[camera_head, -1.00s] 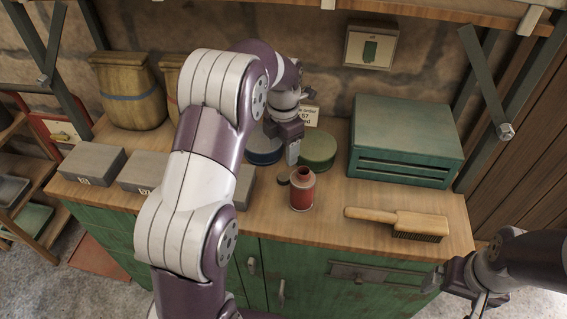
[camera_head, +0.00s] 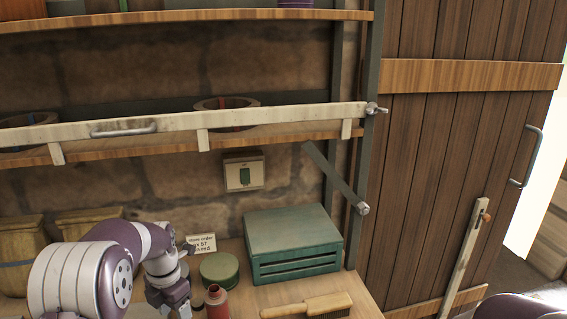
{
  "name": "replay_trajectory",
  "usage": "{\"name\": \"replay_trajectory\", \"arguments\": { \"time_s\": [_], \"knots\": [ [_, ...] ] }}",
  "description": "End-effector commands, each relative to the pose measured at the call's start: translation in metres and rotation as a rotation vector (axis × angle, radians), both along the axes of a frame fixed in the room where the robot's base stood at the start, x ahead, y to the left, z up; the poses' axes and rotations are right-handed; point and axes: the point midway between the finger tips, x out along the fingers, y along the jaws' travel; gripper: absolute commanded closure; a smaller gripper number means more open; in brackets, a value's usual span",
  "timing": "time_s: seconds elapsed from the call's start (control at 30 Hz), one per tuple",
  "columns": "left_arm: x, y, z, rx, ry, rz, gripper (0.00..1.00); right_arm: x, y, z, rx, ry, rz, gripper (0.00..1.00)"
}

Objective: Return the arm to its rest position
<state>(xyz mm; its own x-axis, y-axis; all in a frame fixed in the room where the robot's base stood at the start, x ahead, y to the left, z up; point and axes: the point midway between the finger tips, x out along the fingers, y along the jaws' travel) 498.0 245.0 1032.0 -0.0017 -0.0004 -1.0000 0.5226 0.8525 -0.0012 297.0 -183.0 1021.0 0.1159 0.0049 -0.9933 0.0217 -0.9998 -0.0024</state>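My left arm reaches in from the lower left over the workbench (camera_head: 262,292). My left gripper (camera_head: 176,308) hangs low over the bench, left of a red bottle (camera_head: 217,303) and near a green round tin (camera_head: 219,271). Its fingertips are small and partly hidden, so I cannot tell whether they are open or shut. No held object can be made out. Only a dark piece of my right arm shows at the bottom right corner; its gripper is outside the picture.
A green slatted box (camera_head: 293,246) stands at the back of the bench, with a brush (camera_head: 310,307) in front. A card (camera_head: 201,243) and wooden buckets (camera_head: 88,222) are behind my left arm. A shelf with a white bar (camera_head: 265,115) spans above. A plank door (camera_head: 455,150) is at right.

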Motion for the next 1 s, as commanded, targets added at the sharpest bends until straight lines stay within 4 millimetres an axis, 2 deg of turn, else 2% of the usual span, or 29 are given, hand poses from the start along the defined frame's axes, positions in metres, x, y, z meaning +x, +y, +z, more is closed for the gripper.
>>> {"name": "replay_trajectory", "arguments": {
  "time_s": [0.07, 0.37, 0.57, 0.67, 0.77, 0.87, 0.9, 1.0],
  "knots": [
    [0.0, 0.0, 0.0, -0.001, -0.001, -0.031, 0.38, 0.0, 0.0, 0.0, 0.0, 0.0, 0.0, 0.06],
    [0.005, 0.001, -0.004, 0.01, -0.034, -0.39, 0.38, 0.0, 0.0, 0.0, 0.0, 0.0, 0.0, 0.06],
    [-0.01, -0.002, -0.019, 0.016, -0.031, -0.778, 0.38, 0.0, 0.0, 0.0, 0.0, 0.0, 0.0, 0.06],
    [-0.023, -0.005, -0.024, 0.022, -0.033, -1.041, 0.38, 0.0, 0.0, 0.0, 0.0, 0.0, 0.0, 0.06],
    [-0.045, -0.012, -0.028, 0.031, -0.034, -1.374, 0.38, 0.0, 0.0, 0.0, 0.0, 0.0, 0.0, 0.06],
    [-0.08, -0.024, -0.029, 0.05, -0.037, -1.813, 0.38, 0.0, 0.0, 0.0, 0.0, 0.0, 0.0, 0.06],
    [-0.099, -0.029, -0.029, 0.06, -0.036, -2.007, 0.38, 0.0, 0.0, 0.0, 0.0, 0.0, 0.0, 0.06],
    [-0.15, -0.044, -0.026, 0.092, -0.034, -2.429, 0.38, 0.0, 0.0, 0.0, 0.0, 0.0, 0.0, 0.06]
  ]
}}
